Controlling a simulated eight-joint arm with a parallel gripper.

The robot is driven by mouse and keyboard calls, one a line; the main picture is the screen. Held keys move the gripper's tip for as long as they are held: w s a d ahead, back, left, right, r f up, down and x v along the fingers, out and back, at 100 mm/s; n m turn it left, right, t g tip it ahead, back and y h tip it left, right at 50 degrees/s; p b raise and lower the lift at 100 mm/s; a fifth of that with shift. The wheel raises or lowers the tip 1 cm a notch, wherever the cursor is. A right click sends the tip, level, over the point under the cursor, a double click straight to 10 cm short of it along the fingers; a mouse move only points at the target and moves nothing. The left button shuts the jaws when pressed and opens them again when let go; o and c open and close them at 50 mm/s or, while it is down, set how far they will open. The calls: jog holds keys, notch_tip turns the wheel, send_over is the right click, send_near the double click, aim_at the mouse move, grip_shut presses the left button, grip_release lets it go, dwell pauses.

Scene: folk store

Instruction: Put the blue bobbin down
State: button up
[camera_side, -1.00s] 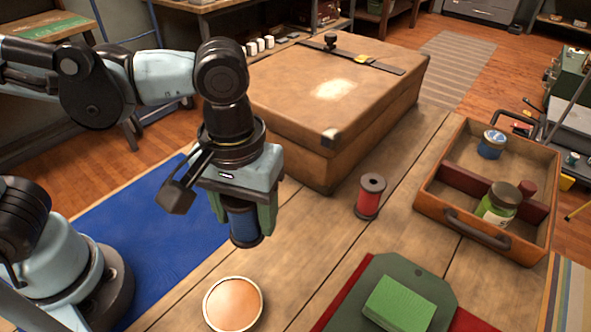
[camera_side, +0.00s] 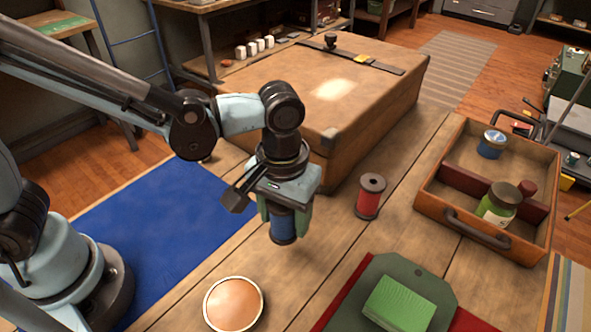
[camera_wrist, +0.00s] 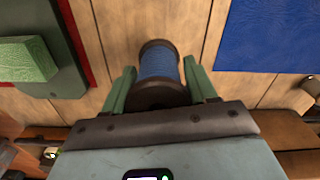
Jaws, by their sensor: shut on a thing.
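The blue bobbin (camera_side: 283,226) is held upright between the green fingers of my gripper (camera_side: 284,222), with its dark lower rim showing below them. In the side view it is over bare table wood, left of the red bobbin (camera_side: 370,197). In the wrist view the blue bobbin (camera_wrist: 158,66) sits between the two fingers of my gripper (camera_wrist: 160,85), and wood planks show around it. I cannot tell for sure whether its base touches the table.
A large brown case (camera_side: 340,175) stands behind. A wooden tray (camera_side: 430,200) with jars is at the right. A round orange-topped dish (camera_side: 233,303), a green board (camera_side: 420,272) with a green block (camera_side: 399,303), and a blue mat (camera_side: 150,235) lie around. Bare wood lies between them.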

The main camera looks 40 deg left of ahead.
aim_at(286, 227)
jog(key=shift+w+a+f, duration=0.25)
jog(key=shift+w+f, duration=0.1)
jog(key=shift+w, duration=0.05)
jog(key=shift+f, duration=1.95)
jog(key=o, duration=1.1)
jog(key=shift+f, duration=0.1)
jog(key=shift+c, duration=0.2)
